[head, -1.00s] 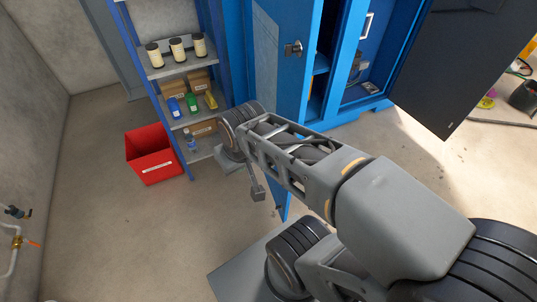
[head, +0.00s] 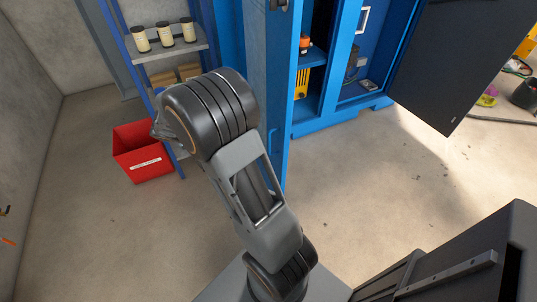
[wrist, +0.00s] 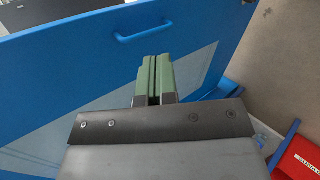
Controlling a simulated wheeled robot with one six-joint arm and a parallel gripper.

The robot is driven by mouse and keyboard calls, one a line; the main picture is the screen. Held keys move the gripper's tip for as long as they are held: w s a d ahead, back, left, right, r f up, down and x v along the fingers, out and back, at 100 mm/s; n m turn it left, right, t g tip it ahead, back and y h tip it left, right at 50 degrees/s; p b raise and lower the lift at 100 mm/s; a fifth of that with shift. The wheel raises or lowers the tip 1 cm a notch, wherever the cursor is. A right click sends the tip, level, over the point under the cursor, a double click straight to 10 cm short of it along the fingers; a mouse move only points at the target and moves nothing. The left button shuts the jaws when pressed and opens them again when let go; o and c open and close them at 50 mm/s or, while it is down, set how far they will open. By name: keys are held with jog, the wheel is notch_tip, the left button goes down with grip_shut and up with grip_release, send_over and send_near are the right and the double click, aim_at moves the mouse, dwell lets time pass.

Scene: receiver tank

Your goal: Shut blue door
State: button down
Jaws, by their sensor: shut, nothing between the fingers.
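The blue door (head: 262,65) stands open in the head view, seen nearly edge-on at the left of the blue cabinet's opening. In the wrist view its broad blue face (wrist: 60,65) fills much of the picture, with a pale diagonal patch and a blue bar handle (wrist: 142,28) near the top. My gripper (wrist: 155,62), with green fingers, is shut and empty. It shows in front of the door face, just below the handle in the picture; I cannot tell whether it touches the door.
The blue cabinet (head: 325,122) holds orange and yellow items on shelves. A dark door panel (head: 460,60) stands open on its right. A shelf rack (head: 165,52) with jars and boxes and a red bin (head: 142,158) stand at left. The floor right of the door is mostly clear.

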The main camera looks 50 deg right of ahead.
jog(key=w+d+f+m+g+h+b, duration=0.1)
jog(key=w+d+f+g+h+b, duration=0.15)
jog(key=f, duration=0.35)
jog(key=w+d+f+m+g+h+b, duration=0.1)
jog(key=w+d+f+h+b, duration=0.25)
jog(key=f, duration=0.35)
send_near(275, 141)
jog(key=shift+h, duration=0.3)
jog(key=x, duration=0.7)
jog(key=shift+d+f, duration=0.1)
jog(key=shift+f, duration=0.3)
jog(key=shift+s+d, duration=0.15)
jog(key=shift+d, duration=0.05)
jog(key=shift+d, duration=0.15)
